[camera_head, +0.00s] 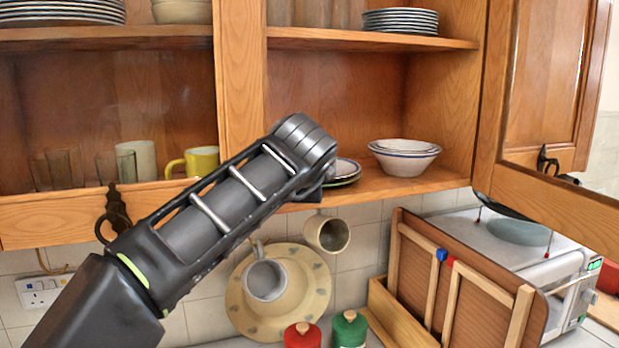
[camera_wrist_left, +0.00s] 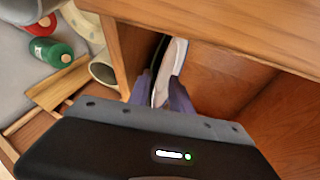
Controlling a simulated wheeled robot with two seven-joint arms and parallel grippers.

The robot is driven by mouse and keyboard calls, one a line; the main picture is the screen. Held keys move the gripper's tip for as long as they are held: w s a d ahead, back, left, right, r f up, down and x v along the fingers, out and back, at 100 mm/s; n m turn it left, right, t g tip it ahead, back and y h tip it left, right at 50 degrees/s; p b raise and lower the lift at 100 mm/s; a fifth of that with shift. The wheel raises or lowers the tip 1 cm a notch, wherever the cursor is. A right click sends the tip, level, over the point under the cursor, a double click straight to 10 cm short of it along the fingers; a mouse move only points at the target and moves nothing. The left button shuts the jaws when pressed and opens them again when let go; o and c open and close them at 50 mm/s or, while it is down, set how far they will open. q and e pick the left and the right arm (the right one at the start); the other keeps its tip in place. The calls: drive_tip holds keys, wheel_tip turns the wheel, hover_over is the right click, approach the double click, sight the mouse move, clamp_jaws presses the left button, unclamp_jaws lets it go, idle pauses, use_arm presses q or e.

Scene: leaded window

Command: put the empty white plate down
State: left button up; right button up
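My left arm reaches across the head view to the lower cupboard shelf, and its wrist hides its gripper there. In the left wrist view the left gripper (camera_wrist_left: 165,88) has a finger on each side of a white plate (camera_wrist_left: 175,57), seen edge-on, and appears shut on its rim. A dark green edge shows beside the plate, on its lower side. In the head view the white plate (camera_head: 346,166) shows partly behind my wrist, close above a green-rimmed plate (camera_head: 343,182) at the shelf's front. I cannot tell whether they touch. My right gripper is not in view.
A stack of bowls (camera_head: 404,158) stands right of the plates on the lower shelf (camera_head: 420,184). Striped plates (camera_head: 400,21) sit on the shelf above. An open cupboard door (camera_head: 548,75) is at the right. Mugs (camera_head: 327,234) hang below the shelf.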

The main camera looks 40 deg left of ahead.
use_arm(q)
drive_tip(key=b+v, duration=0.2)
drive_tip(key=v, duration=0.9)
drive_tip(key=shift+s+d, duration=0.1)
